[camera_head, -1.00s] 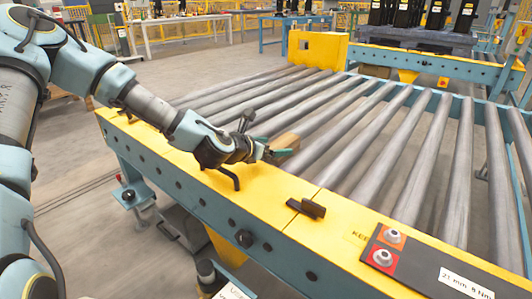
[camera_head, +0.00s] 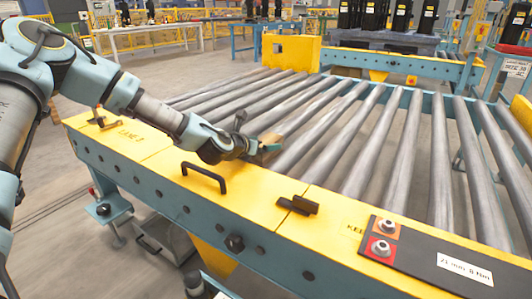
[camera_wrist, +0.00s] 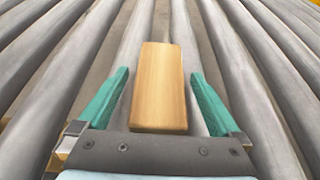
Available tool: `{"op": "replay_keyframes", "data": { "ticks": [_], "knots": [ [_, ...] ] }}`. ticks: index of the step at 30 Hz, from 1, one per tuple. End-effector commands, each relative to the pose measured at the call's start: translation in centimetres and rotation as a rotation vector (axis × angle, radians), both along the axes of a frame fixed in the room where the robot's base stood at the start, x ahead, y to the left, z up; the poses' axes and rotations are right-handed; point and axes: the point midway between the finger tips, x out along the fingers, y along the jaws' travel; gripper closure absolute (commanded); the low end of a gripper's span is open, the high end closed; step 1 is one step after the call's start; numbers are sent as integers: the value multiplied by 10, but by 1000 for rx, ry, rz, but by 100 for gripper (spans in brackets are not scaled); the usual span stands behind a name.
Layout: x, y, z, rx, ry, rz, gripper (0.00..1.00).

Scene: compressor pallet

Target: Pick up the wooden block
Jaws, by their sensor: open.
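The wooden block (camera_wrist: 159,88) is a light tan rectangular piece lying on the grey conveyor rollers. In the wrist view it sits between the two teal fingers of my gripper (camera_wrist: 160,95), with a gap on each side. My gripper is open and neither finger touches the block. In the head view my gripper (camera_head: 263,149) is low over the rollers just behind the yellow side rail. The block (camera_head: 272,137) shows there only in part, behind the gripper.
The yellow rail (camera_head: 150,139) of the roller conveyor (camera_head: 345,130) runs along the front, with a black handle (camera_head: 203,178) and a black latch (camera_head: 298,205) on it. A button panel (camera_head: 420,255) is at the lower right. The rollers to the right are bare.

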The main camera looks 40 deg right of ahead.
Motion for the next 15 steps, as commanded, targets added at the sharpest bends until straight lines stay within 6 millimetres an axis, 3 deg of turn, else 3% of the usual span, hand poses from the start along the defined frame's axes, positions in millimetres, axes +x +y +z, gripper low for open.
{"op": "replay_keyframes", "data": {
  "ticks": [4,12,15],
  "knots": [
    [3,-14,-7,0,-1,0,0],
    [4,-16,-7,1,1,0,0],
    [4,-16,-7,1,1,0,11]
  ]
}}
